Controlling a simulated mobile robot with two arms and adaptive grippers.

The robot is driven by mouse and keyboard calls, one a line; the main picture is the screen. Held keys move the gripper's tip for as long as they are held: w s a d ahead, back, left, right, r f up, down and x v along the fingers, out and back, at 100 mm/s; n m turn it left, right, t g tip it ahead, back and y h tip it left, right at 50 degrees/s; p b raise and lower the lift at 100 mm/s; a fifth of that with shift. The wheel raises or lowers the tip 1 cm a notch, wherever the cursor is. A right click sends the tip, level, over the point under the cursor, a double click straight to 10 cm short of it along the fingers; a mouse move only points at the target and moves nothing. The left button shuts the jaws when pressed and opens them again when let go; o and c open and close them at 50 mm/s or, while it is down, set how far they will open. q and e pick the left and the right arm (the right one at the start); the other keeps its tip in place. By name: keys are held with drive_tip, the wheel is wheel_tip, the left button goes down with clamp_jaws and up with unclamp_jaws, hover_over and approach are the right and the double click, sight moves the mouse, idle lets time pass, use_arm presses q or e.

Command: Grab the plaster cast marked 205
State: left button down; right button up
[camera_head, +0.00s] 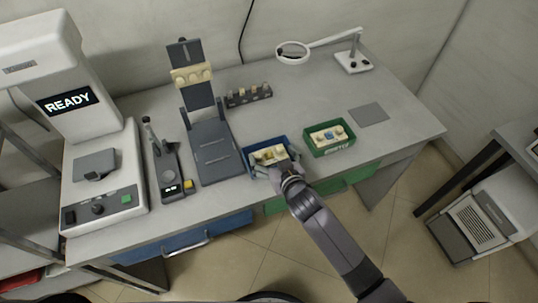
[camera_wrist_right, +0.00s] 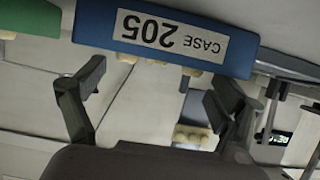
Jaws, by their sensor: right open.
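A blue tray (camera_head: 265,142) stands near the front edge of the table. In the right wrist view, the blue tray (camera_wrist_right: 100,22) shows upside down with a white label (camera_wrist_right: 172,35) reading "CASE 205". A cream plaster cast (camera_head: 267,154) sits in the tray in the head view. Cream tooth-like bumps (camera_wrist_right: 190,70) show at the tray's edge in the wrist view. My right gripper (camera_head: 283,170) is at the tray's front right, covering part of it. Its fingers (camera_wrist_right: 158,88) are apart with nothing clearly between them. My left gripper is not in view.
A green tray (camera_head: 318,151) with another cast stands to the right. A dark stand (camera_head: 213,150) holding a cream piece (camera_head: 191,75) is to the left. A dark rack (camera_head: 248,97), magnifier lamp (camera_head: 293,52) and "READY" machine (camera_head: 105,180) are also on the table. Room is free behind the trays.

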drive_tip(key=shift+w+a+f, duration=0.2)
drive_tip(key=shift+w, duration=0.2)
drive_tip(key=shift+s, duration=0.1)
drive_tip(key=shift+c, duration=0.6)
drive_tip(key=c, duration=1)
drive_tip(key=shift+r, duration=0.15)
